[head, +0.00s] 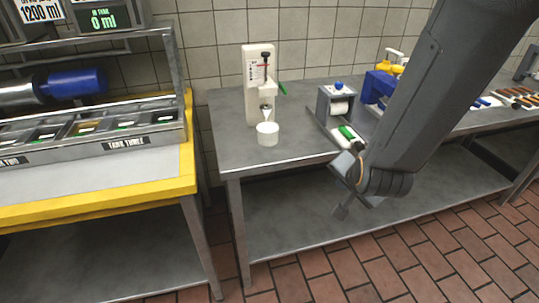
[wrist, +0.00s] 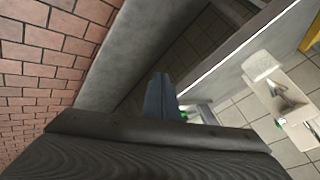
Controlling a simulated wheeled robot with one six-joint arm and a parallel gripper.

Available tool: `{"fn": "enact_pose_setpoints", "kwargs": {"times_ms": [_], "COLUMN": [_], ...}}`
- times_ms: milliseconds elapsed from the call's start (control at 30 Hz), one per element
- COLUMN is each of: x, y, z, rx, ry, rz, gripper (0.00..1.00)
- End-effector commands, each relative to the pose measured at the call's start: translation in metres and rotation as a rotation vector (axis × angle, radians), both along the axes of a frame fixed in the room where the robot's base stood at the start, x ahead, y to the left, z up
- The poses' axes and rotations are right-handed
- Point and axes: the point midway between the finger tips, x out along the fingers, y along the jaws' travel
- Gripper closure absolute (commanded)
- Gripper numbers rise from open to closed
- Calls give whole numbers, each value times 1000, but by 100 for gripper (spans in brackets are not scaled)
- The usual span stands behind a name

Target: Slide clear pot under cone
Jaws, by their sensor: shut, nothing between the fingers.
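The clear pot (head: 267,134), whitish in the render, stands upright on the steel table in front of a cream dispenser (head: 256,88). The small pale cone (head: 267,113) hangs at the dispenser's front, just behind and above the pot in the head view; I cannot tell the exact gap. The wrist view shows the pot (wrist: 261,66) at the right, with the dispenser (wrist: 292,100) beside it. My gripper (head: 340,211) is shut and empty, low in front of the table's front edge, to the right of the pot. Its closed fingers (wrist: 162,97) show mid-frame in the wrist view.
The steel table (head: 225,147) has bare room left of and in front of the pot. A yellow-edged counter (head: 100,203) stands left, across a narrow gap.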

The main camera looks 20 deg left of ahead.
Motion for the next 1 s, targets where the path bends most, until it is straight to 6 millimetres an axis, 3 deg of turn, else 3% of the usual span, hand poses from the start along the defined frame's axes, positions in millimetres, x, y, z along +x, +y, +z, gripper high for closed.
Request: {"fn": "enact_pose_setpoints", "kwargs": {"times_ms": [33, 200, 433, 733, 867, 1000], "x": [5, 15, -4, -31, -23, -3], "y": [21, 79, 139, 168, 172, 180], "z": [-14, -24, -19, -5, -3, -2], "rx": [57, 316, 688, 940, 954, 953], "ry": [-46, -232, -421, -505, -510, -513], "rz": [-28, -143, -190, -163, -164, -166], "gripper": [100, 100, 100, 100, 100, 100]}}
